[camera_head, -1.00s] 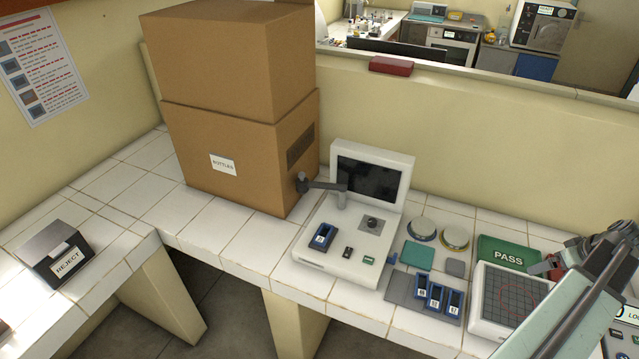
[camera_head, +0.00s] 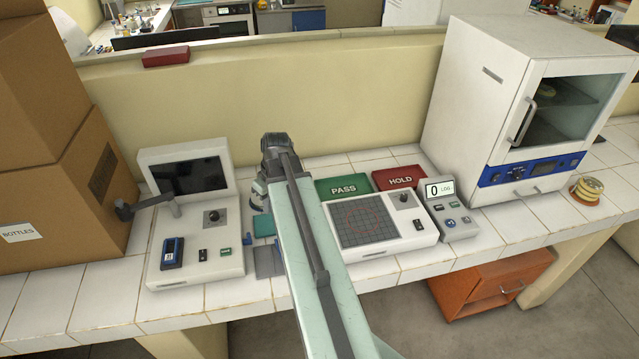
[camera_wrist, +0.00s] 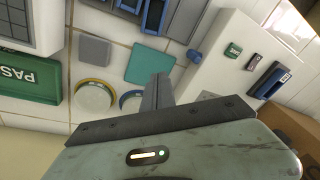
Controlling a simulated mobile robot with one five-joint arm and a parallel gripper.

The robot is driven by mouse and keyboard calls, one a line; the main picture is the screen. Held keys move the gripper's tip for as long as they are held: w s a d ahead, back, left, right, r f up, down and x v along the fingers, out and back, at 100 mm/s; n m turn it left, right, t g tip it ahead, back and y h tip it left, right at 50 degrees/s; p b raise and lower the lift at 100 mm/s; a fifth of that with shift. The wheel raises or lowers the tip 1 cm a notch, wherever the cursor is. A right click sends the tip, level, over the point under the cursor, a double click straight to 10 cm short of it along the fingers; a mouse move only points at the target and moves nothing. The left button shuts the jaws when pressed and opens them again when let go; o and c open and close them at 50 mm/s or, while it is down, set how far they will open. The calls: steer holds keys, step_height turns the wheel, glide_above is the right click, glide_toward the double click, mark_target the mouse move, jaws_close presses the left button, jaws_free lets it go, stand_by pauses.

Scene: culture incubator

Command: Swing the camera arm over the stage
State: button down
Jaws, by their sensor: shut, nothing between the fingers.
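The white imaging device (camera_head: 210,268) with a dark screen (camera_head: 187,176) stands left of centre in the head view. Its dark grey camera arm (camera_head: 150,202) reaches left from a short post (camera_head: 173,206), its rounded head (camera_head: 123,210) out past the device's left edge by the carton. My gripper (camera_head: 260,195) is right of the device, apart from the camera arm. In the wrist view its fingers (camera_wrist: 158,92) are together and empty. The wrist view does not show the camera arm.
Cartons (camera_head: 60,200) stand close left of the camera arm. Right of my arm are a gridded pad (camera_head: 365,248), a PASS mat (camera_head: 343,188), a HOLD mat (camera_head: 399,178), a counter (camera_head: 452,222) and a white incubator (camera_head: 480,110). Two round dishes (camera_wrist: 93,96) lie near my gripper.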

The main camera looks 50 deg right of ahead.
steer(key=shift+g, duration=0.6)
steer(key=a, duration=0.5)
steer(key=w+a, duration=0.1)
steer(key=a, duration=0.4)
steer(key=w+a+f, duration=0.1)
steer(key=a, duration=0.5)
steer(key=shift+a, duration=0.1)
steer(key=s+a+h, duration=0.1)
steer(key=a, duration=1.1)
steer(key=shift+s+a+g+b, duration=0.25)
steer(key=shift+s+g+b, duration=0.05)
steer(key=shift+s, duration=0.05)
steer(key=shift+f, duration=0.1)
